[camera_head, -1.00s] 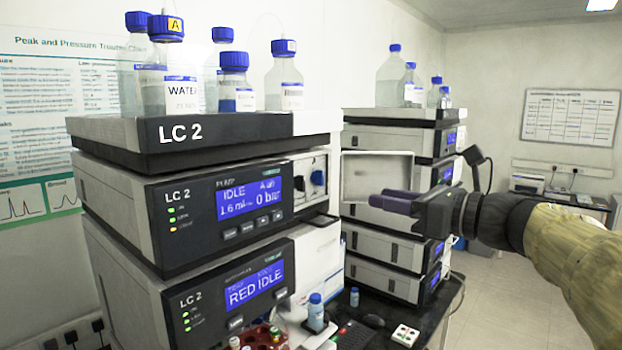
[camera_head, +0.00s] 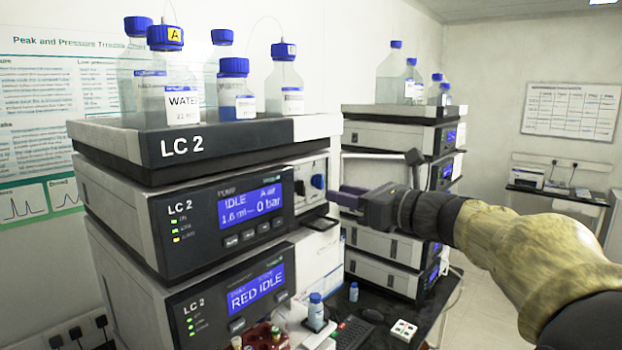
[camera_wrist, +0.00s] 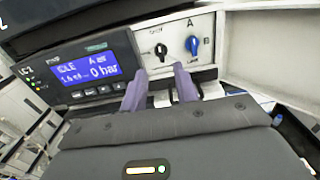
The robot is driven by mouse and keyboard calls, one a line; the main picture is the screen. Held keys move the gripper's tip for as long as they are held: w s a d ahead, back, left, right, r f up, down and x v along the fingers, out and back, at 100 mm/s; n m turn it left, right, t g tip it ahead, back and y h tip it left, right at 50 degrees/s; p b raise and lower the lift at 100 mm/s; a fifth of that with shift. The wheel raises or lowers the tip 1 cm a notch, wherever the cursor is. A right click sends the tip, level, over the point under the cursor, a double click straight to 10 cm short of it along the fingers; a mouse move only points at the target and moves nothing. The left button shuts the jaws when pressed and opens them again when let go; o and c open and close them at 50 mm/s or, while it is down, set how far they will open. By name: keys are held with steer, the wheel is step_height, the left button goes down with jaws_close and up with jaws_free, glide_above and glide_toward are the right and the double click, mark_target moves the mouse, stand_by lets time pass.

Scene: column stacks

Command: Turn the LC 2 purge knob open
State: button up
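The LC 2 pump module (camera_head: 172,215) has a white valve panel to the right of its display, also seen in the wrist view (camera_wrist: 172,27). A small black knob (camera_wrist: 160,50), apparently the purge knob, sits on the panel's left; its label is too small to read surely. A larger blue knob (camera_wrist: 192,45) sits to its right between marks A and B; it also shows in the head view (camera_head: 318,181). My gripper (camera_wrist: 161,69) is open and empty, its two purple fingers apart just in front of and below the black knob. In the head view it (camera_head: 334,193) points left at the panel.
Bottles stand on the tray (camera_head: 225,148) above the pump. A pale flap (camera_wrist: 262,45) stands open right of the panel. A second instrument stack (camera_head: 385,255) stands behind my arm.

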mark_target(305, 185)
steer(key=p+x, duration=0.3)
steer(key=x, duration=0.5)
steer(key=shift+w+a, duration=0.25)
jaws_close()
